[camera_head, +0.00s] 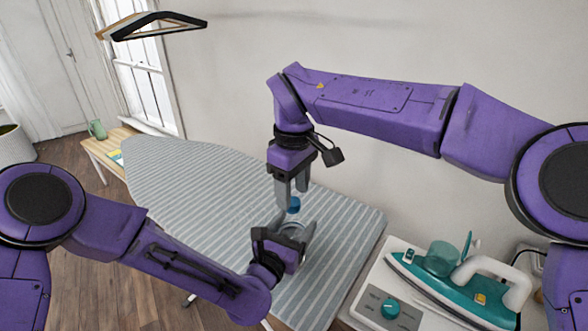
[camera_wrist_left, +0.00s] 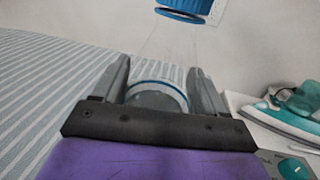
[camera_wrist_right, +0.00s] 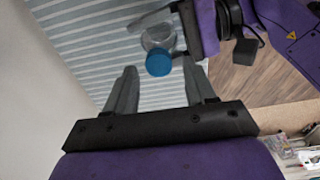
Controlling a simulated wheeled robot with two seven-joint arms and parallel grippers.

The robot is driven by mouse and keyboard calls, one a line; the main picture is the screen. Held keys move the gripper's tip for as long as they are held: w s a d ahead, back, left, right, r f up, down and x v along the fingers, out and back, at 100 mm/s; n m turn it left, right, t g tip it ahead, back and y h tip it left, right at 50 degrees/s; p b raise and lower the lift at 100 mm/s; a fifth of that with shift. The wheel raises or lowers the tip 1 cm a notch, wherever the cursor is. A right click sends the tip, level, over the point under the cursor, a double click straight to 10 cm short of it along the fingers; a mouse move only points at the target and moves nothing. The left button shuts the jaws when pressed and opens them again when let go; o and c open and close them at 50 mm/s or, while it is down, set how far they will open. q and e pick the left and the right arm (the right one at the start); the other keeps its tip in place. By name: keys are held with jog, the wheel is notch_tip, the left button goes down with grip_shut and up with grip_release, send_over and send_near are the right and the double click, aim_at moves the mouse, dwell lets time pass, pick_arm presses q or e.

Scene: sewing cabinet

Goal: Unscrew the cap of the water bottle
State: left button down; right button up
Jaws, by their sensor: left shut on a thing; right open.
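The water bottle is clear with a blue cap (camera_head: 294,204) on its top. My left gripper (camera_head: 292,226) is shut on the bottle's clear body (camera_wrist_left: 160,92), which stands roughly upright over the ironing board. The blue cap also shows above the left fingers in the left wrist view (camera_wrist_left: 185,9). My right gripper (camera_head: 291,193) points down from above, open, with its fingertips close to the cap. In the right wrist view, the cap (camera_wrist_right: 159,62) appears near the fingertips, between them; I cannot tell whether they touch it. Much of the bottle is hidden by the left gripper.
The striped ironing board (camera_head: 190,180) lies beneath both grippers, with free room to the left. A teal and white iron (camera_head: 455,280) rests on a white station with a teal knob (camera_head: 390,308) at the right. A black hanger (camera_head: 160,24) hangs at upper left.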

aim_at(295, 202)
jog(key=shift+f, duration=1.15)
